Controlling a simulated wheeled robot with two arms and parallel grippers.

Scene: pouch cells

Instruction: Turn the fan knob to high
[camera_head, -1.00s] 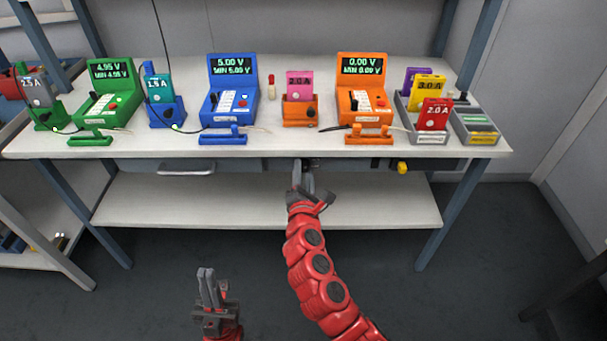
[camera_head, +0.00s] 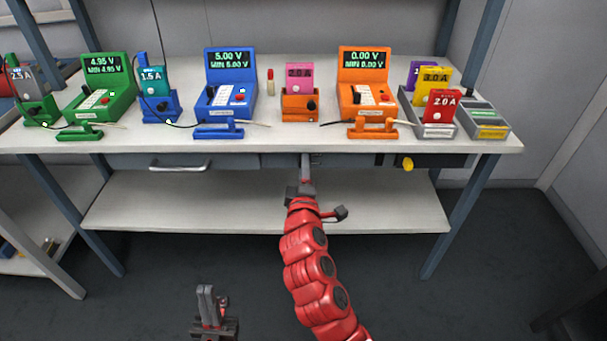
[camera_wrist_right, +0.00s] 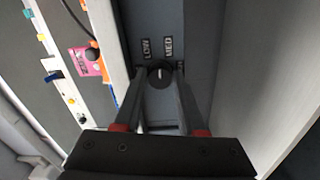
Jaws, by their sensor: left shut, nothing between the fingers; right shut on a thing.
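The fan knob (camera_wrist_right: 160,74) is a round black knob with a white pointer line on a dark grey panel under the table's front edge. In the right wrist view its pointer line points roughly up, with small white labels (camera_wrist_right: 158,47) just above it; I cannot read them surely. My right gripper (camera_wrist_right: 160,80) is shut on the knob, one finger on each side. In the head view my right gripper (camera_head: 306,160) reaches the panel below the table edge and hides the knob there. My left gripper (camera_head: 206,290) is shut and empty, low in front of the table.
The white table (camera_head: 285,137) holds green (camera_head: 104,90), blue (camera_head: 228,90) and orange (camera_head: 364,85) meters and several coloured cells in holders. A yellow knob (camera_head: 407,164) sits on the front panel to the right, and a drawer handle (camera_head: 179,166) to the left. A lower shelf (camera_head: 190,208) lies beneath.

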